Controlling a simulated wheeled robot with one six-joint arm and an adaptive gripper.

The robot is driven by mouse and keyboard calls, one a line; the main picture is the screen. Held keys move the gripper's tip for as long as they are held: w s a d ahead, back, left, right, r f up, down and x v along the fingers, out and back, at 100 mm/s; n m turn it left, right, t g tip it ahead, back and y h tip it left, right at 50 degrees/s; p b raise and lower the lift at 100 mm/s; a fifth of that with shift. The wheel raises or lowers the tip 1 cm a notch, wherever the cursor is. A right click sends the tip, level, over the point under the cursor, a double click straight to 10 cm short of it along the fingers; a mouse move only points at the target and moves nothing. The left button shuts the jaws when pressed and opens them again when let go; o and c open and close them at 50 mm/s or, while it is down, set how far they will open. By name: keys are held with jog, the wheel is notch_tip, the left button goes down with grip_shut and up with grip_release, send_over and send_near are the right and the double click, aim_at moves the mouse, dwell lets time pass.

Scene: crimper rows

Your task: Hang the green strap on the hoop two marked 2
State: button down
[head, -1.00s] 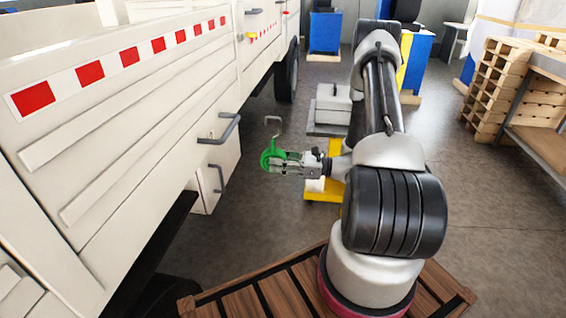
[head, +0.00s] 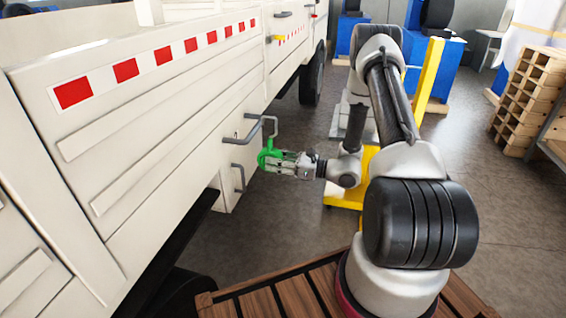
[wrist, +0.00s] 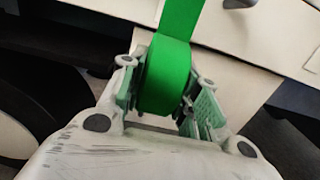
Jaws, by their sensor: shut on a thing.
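My gripper (head: 282,162) is shut on the green strap (head: 266,159), a rolled band with a grey hook (head: 276,126) above it. In the wrist view the green strap (wrist: 166,80) sits between the two fingers (wrist: 160,100), its band running up out of frame. A grey hoop (head: 240,139) stands out from the white truck side, just left of the strap. The hook overlaps the hoop's far end in the head view; I cannot tell whether they touch. A second grey hoop (head: 240,178) is lower down. No number is readable on either.
The white truck side (head: 150,140) with red marks fills the left. A yellow stand (head: 345,190) is behind my arm. Blue cabinets (head: 440,70) and wooden pallets (head: 525,95) stand farther back right. Open floor (head: 280,225) lies below the gripper.

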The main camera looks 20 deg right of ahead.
aim_at(262, 165)
jog(key=shift+x, duration=2.6)
jog(key=shift+d+f, duration=0.1)
jog(key=shift+f, duration=1.35)
jog(key=c, duration=1)
grip_release()
jog(key=shift+o, duration=0.2)
jog(key=shift+s, duration=0.1)
